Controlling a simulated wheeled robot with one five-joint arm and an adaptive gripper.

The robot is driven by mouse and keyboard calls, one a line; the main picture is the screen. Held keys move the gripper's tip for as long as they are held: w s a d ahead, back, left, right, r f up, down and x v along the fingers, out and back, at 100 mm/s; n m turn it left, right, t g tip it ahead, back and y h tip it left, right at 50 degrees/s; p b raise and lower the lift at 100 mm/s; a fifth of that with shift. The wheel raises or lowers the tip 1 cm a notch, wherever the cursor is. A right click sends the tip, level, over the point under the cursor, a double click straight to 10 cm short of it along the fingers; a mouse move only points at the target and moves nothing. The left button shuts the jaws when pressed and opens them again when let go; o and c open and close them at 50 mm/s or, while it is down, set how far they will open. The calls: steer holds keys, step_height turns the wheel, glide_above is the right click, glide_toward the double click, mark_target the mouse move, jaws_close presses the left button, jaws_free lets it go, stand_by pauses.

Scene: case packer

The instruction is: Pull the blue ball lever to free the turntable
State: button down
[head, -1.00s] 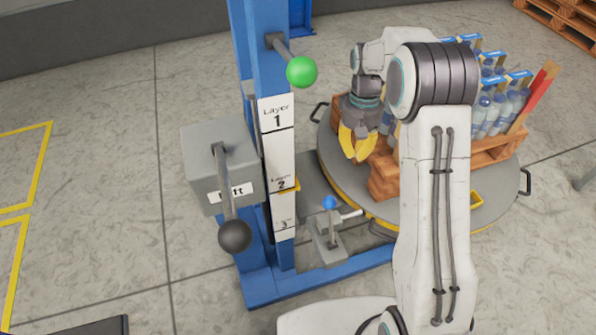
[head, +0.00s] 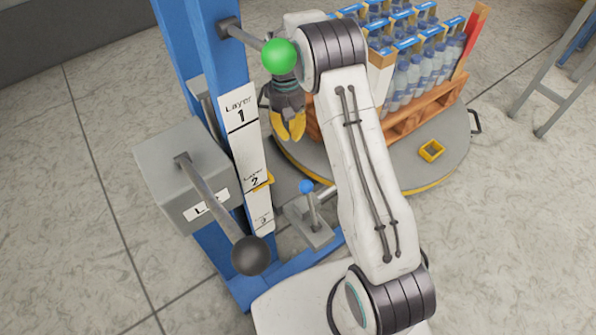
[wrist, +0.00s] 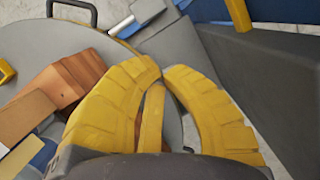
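The blue ball lever (head: 306,187) stands on a small grey bracket at the foot of the blue column, beside the turntable's near left edge. A silver pin reaches from the bracket toward the round grey turntable (head: 446,160), which also shows in the wrist view (wrist: 28,42). My gripper (head: 290,137) has yellow fingers and hangs above and behind the lever, apart from it. In the wrist view its fingertips (wrist: 160,68) come close together with nothing between them. The bracket and pin show at the top of that view; the ball is not clear there.
A green ball lever (head: 279,56) sticks out high on the blue column (head: 217,75), close to my arm. A black ball lever (head: 250,255) hangs from the grey box (head: 175,165) at left. A wooden pallet (head: 425,107) with bottle packs stands on the turntable.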

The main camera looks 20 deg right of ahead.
steer(key=s+f+b, duration=0.3)
steer(key=s+f, duration=0.3)
steer(key=f, duration=0.3)
steer(key=shift+f+b, duration=0.35)
steer(key=shift+b, duration=0.05)
steer(key=shift+s, duration=0.1)
steer(key=shift+r, duration=0.1)
stand_by(0.3)
